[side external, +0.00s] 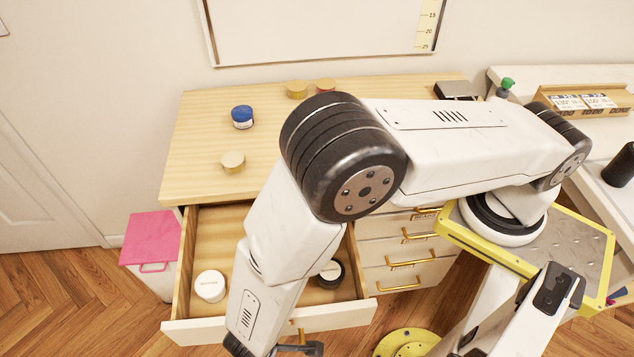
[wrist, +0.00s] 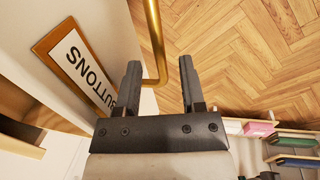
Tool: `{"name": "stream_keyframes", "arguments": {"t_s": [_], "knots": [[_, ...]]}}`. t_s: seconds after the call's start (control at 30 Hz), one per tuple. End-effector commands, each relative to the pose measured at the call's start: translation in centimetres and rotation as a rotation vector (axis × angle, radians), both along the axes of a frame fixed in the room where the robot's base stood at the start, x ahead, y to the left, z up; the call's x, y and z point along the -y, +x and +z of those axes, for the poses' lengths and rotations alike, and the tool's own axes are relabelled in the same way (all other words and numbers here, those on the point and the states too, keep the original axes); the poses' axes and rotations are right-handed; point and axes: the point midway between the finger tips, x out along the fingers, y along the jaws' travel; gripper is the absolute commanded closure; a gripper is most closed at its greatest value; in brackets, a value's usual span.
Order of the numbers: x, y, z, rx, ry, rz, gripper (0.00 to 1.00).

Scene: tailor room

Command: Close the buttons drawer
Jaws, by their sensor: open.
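The buttons drawer (side external: 195,332) is pulled well out of the wooden-topped cabinet, its inside open to view. In the wrist view its pale front (wrist: 115,30) carries a wood-framed BUTTONS label (wrist: 75,66). A gold bar handle (wrist: 154,38) shows between the two fingers in that view; I cannot tell whether they touch it. My gripper (wrist: 161,75) is open and empty in front of the drawer. In the side view my arm covers part of the drawer and handle, and my gripper (side external: 300,348) shows only partly at the bottom edge.
A white-lidded jar (side external: 210,286) and a dark jar (side external: 330,274) are inside the drawer. Several small jars, one blue (side external: 242,117), stand on the cabinet top (side external: 195,135). A pink-lidded bin (side external: 152,238) stands left of the drawer. Closed drawers (side external: 400,252) are to the right.

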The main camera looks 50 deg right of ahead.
Motion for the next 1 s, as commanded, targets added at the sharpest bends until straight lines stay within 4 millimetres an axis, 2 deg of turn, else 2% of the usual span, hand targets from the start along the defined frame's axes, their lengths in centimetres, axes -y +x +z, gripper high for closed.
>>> {"name": "stream_keyframes", "arguments": {"t_s": [0.37, 0.5, 0.53, 1.0], "knots": [[0.08, 0.05, -0.36, 0.000, 0.000, 0.000, 0.49], [0.07, 0.03, -0.34, 0.000, 0.000, 0.000, 0.93], [0.07, 0.03, -0.34, 0.000, 0.000, 0.000, 1.00], [0.06, 0.03, -0.31, 0.000, 0.000, 0.000, 1.00]]}}
